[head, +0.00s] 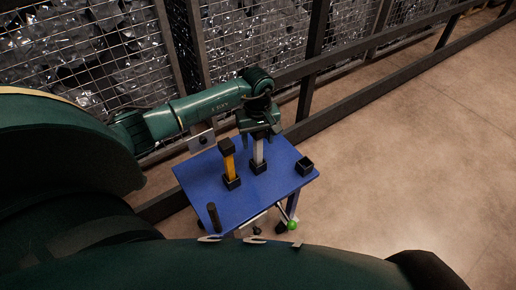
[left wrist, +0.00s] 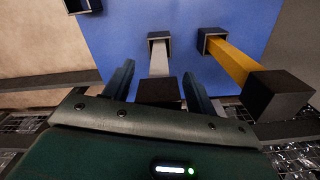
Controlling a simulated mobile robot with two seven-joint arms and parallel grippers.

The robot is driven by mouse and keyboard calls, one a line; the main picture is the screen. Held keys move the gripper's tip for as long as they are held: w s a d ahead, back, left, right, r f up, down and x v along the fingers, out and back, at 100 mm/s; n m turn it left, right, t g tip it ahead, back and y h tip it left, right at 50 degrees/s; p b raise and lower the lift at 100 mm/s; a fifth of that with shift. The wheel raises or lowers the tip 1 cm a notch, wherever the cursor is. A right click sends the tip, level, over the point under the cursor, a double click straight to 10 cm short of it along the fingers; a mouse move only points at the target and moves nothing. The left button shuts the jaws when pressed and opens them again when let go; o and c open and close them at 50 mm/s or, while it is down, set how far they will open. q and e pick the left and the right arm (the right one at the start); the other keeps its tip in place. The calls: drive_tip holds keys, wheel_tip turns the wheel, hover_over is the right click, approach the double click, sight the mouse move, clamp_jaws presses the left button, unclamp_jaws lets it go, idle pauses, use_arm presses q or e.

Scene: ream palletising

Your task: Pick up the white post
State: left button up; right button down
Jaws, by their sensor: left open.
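The white post (head: 258,151) stands upright in a black square socket (head: 258,168) on the blue table (head: 203,178). My left gripper (head: 259,132) is open over the top of the post in the head view. In the left wrist view, the white post (left wrist: 159,62) and its black cap (left wrist: 158,89) lie between the two spread fingers of my left gripper (left wrist: 158,76). A gap shows on each side of the cap. Whether a finger touches the post cannot be seen. My right gripper is not in view.
A yellow post (head: 229,165) with a black cap stands close to the left of the white one. An empty black socket (head: 304,166) is at the table's right corner. A dark cylinder (head: 213,217) stands near the front edge. A mesh fence (head: 250,35) runs behind the table.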

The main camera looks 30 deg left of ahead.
use_arm(q)
drive_tip(key=c, duration=1.1)
drive_tip(key=shift+c, duration=0.2)
